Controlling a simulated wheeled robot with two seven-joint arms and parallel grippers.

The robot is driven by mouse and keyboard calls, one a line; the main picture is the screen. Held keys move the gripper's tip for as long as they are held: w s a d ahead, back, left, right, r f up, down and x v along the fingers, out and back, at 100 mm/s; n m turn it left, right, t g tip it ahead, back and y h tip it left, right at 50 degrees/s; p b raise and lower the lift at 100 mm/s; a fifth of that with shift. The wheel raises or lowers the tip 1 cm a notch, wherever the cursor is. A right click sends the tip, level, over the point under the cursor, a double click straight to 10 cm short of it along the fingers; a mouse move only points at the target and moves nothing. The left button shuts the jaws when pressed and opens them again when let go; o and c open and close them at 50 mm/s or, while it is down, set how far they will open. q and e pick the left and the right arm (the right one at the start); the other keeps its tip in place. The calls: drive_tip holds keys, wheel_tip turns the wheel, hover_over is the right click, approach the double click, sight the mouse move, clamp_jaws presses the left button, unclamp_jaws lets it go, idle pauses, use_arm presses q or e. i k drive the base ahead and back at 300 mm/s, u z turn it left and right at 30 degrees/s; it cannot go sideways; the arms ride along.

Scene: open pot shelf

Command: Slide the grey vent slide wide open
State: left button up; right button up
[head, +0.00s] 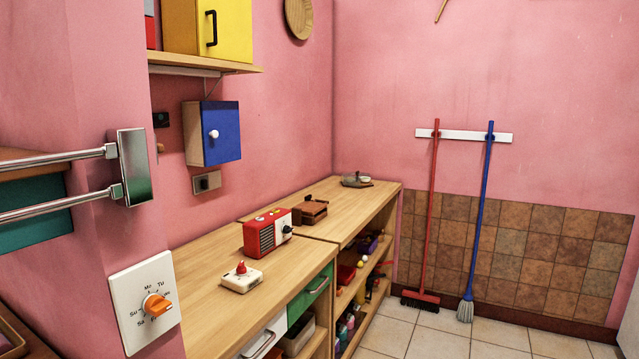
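I cannot make out a grey vent slide for certain in the head view. A small grey-brown plate (207,182) with a darker square in it is on the pink wall below the blue cabinet; it is too small to tell whether it is a vent or a socket. Neither my left nor my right gripper is in view.
A metal bracket (133,166) with two bars juts out at the left. A dial plate (145,303) with an orange knob is below it. The wooden counter (205,265) holds a red radio (267,234) and a timer (241,278). Tiled floor (435,343) is clear at the right.

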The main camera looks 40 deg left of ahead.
sight(202, 184)
drive_tip(key=z, duration=0.15)
drive_tip(key=i, duration=3.75)
drive_tip(key=u, duration=4.6)
